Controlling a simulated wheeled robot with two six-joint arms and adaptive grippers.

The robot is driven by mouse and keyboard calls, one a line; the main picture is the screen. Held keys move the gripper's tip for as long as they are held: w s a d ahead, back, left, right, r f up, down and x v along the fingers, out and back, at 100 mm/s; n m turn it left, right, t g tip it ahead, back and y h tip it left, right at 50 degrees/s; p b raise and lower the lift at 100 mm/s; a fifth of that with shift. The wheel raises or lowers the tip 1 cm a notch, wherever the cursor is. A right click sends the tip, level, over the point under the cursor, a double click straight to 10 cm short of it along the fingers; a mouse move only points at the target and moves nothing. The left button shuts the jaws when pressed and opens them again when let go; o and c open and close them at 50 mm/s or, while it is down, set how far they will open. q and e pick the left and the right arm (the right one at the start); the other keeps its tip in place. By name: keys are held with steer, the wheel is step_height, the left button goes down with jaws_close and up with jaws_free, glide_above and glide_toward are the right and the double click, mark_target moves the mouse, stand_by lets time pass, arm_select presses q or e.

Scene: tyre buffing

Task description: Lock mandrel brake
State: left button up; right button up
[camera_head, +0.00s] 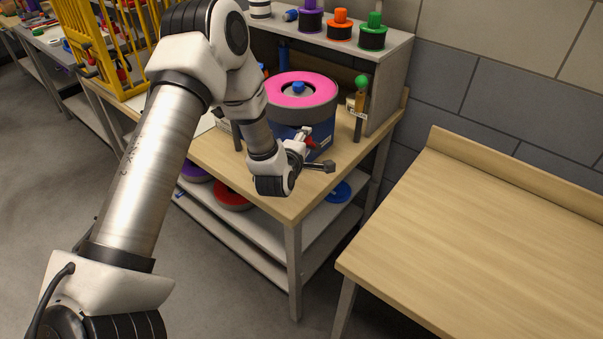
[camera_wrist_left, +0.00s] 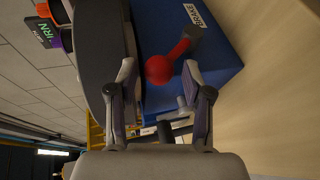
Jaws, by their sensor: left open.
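The brake lever (camera_wrist_left: 183,48) is red with a round red ball knob (camera_wrist_left: 158,70). It stands on the blue machine base (camera_wrist_left: 224,62), beside a white BRAKE label (camera_wrist_left: 203,15). In the head view a bit of the red lever (camera_head: 311,144) shows by the blue base (camera_head: 324,139), partly hidden by my gripper. My left gripper (camera_head: 317,150) is open at the base's front. In the left wrist view its fingertips (camera_wrist_left: 158,77) stand on both sides of the ball knob; I cannot tell whether they touch it. My right gripper is out of view.
A dark wheel with a pink top (camera_head: 316,87) sits on the base. A green-knobbed post (camera_head: 361,90) stands to its right. A shelf (camera_head: 385,47) with coloured knobbed pieces stands behind. A yellow cage (camera_head: 103,45) is at left. The right table (camera_head: 490,235) is clear.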

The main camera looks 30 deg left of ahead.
arm_select(q)
steer(key=v, duration=0.6)
steer(key=shift+s, duration=0.1)
steer(key=v, duration=0.7)
steer(key=s+d+f+m+g+h, duration=0.1)
steer(key=s+d+f+m+g, duration=0.2)
steer(key=f, duration=0.4)
steer(key=s+d+f+m+g+h, duration=0.1)
steer(key=s+d+f+m+g, duration=0.1)
steer(key=s+f, duration=0.4)
steer(key=s+d+f+m+g+h, duration=0.1)
steer(key=s+d+f+m+g, duration=0.15)
steer(key=f, duration=0.55)
steer(key=s+d+f+m+g, duration=0.1)
steer(key=s+f+m+g, duration=0.2)
steer(key=s+m, duration=0.3)
steer(key=s+d+f+m+g+h, duration=0.1)
steer(key=s+d+f+m+g, duration=0.1)
steer(key=s+m+g, duration=0.2)
steer(key=s+m, duration=0.3)
steer(key=s, duration=0.1)
steer(key=shift+f, duration=0.4)
steer(key=shift+d, duration=0.1)
